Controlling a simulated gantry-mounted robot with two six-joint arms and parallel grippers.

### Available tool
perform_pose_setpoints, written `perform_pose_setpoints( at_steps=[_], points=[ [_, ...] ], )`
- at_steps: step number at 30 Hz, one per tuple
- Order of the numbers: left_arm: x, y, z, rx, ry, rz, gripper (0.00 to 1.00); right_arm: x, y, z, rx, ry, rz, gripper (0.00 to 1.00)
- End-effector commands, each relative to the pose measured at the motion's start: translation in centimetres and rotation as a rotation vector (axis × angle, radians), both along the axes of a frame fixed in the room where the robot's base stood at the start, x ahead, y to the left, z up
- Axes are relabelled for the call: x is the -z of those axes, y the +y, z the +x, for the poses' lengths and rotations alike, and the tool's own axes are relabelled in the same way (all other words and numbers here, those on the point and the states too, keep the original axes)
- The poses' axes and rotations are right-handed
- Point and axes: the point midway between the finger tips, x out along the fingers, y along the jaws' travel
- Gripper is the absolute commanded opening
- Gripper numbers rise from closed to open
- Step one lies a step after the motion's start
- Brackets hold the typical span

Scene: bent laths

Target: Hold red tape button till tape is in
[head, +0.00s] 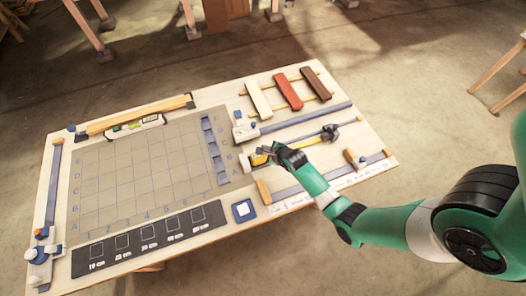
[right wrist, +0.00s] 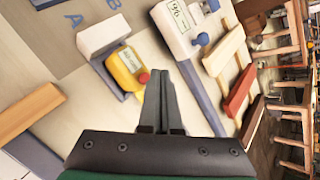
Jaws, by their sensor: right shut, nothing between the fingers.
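The yellow tape measure (head: 258,159) lies on the board in the head view, right of the grid. In the right wrist view the tape measure (right wrist: 124,68) shows a pale label and a red button (right wrist: 144,77) on its near right corner. My right gripper (right wrist: 160,76) is shut and empty, its fingertips just beside the red button; I cannot tell whether they touch it. In the head view the right gripper (head: 268,150) partly covers the tape measure. A thin yellow strip of tape (head: 312,140) runs right from there to a dark clamp (head: 330,132). My left gripper is out of view.
A white block (right wrist: 103,38) stands against the tape measure. A white device with a blue knob (head: 245,131) sits behind it. Three laths, white, red (head: 288,92) and brown, lie on rails at the back.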

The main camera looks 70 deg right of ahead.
Motion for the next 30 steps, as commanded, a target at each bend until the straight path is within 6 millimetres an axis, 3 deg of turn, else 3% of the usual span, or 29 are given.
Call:
perform_pose_setpoints(
  at_steps=[30],
  points=[
    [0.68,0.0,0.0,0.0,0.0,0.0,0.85,0.85,0.0,0.01,0.0,0.0,0.0,0.0]
  ],
)
